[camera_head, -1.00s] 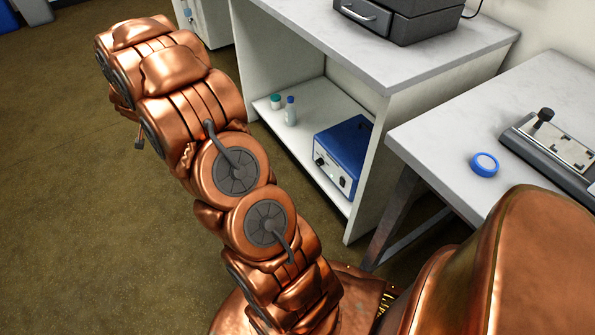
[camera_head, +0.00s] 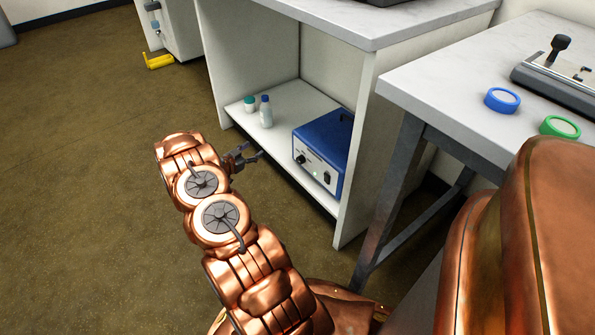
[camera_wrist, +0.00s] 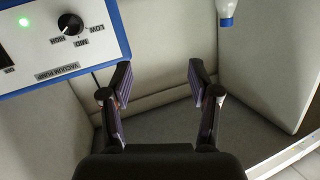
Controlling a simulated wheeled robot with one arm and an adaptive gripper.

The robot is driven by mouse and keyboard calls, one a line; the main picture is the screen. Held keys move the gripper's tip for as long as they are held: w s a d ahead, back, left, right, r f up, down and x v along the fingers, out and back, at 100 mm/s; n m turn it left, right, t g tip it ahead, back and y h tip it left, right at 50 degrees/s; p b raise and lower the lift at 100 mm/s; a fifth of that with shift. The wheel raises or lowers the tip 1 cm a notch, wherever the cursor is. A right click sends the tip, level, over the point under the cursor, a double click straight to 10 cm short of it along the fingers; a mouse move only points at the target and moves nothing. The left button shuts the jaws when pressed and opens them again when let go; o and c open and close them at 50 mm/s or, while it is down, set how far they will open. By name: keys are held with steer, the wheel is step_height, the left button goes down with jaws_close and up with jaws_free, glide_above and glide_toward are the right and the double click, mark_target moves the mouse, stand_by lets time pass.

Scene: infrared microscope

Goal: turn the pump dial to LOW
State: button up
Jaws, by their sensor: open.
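The blue vacuum pump (camera_head: 325,150) stands on the low shelf, its pale front panel facing my arm. Its black dial (camera_head: 301,159) is at the panel's left. In the wrist view the panel appears upside down, with the dial (camera_wrist: 70,24) beside the printed words LOW, MID and HIGH. A white mark on the dial seems to point toward HIGH, but it is small. My gripper (camera_head: 250,154) is open and empty, in front of the shelf and left of the pump. In the wrist view the gripper (camera_wrist: 160,76) sits apart from the dial, which is to its upper left.
Two small bottles, one white with a blue cap (camera_head: 266,114) and one teal-capped (camera_head: 249,104), stand on the shelf left of the pump. The cabinet's side wall (camera_head: 358,150) closes the right. The white table (camera_head: 450,85) holds blue and green round items. The floor left is open.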

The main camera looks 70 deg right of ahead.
mark_target(299, 162)
steer(key=s+f+m+g+b, duration=0.1)
steer(key=s+f+g+b, duration=0.1)
steer(key=s+f+g, duration=0.3)
steer(key=s+f+m+b, duration=0.1)
steer(key=s+f, duration=0.2)
steer(key=s, duration=0.4)
steer(key=b+x, duration=0.1)
steer(key=x, duration=0.3)
steer(key=b+x, duration=0.1)
steer(key=x, duration=0.1)
steer(key=shift+s+d+r+b, duration=0.1)
steer(key=shift+d+r+b, duration=0.15)
steer(key=shift+b, duration=0.05)
steer(key=shift+s+d+r+h, duration=0.1)
steer(key=shift+s+d+h, duration=0.1)
steer(key=shift+d, duration=0.25)
steer(key=shift+s+d+r+h, duration=0.1)
steer(key=shift+s+d, duration=0.05)
steer(key=shift+d, duration=0.3)
steer(key=c, duration=1.2)
